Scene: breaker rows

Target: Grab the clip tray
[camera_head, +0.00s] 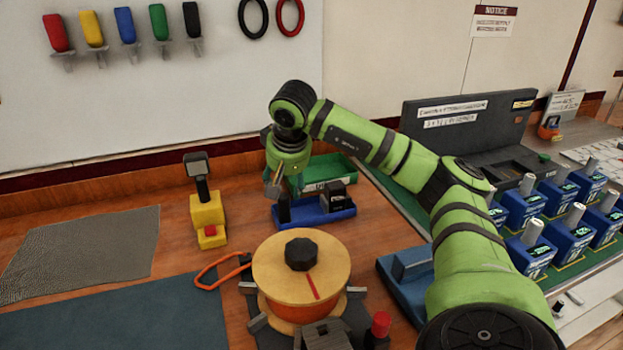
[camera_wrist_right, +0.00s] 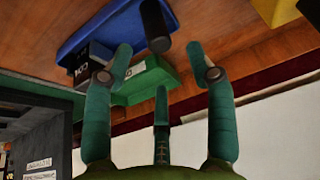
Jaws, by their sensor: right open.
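Two small trays lie on the wooden bench near my right gripper; I cannot tell for sure which is the clip tray. The green tray (camera_head: 322,168) stands at the back with a white label, and it also shows in the right wrist view (camera_wrist_right: 150,84). The blue tray (camera_head: 318,217) lies in front of it, holding black parts, and shows at the top of the wrist view (camera_wrist_right: 95,27). My right gripper (camera_head: 273,188) is open and empty, at the left ends of both trays, partly covering them. My left gripper is out of view.
A wooden spool (camera_head: 300,265) stands in front of the trays. A yellow stand (camera_head: 207,213) is to the left, with an orange-handled tool (camera_head: 222,270) nearby. Blue breakers (camera_head: 525,210) fill the right side. The dark mat (camera_head: 110,315) is clear.

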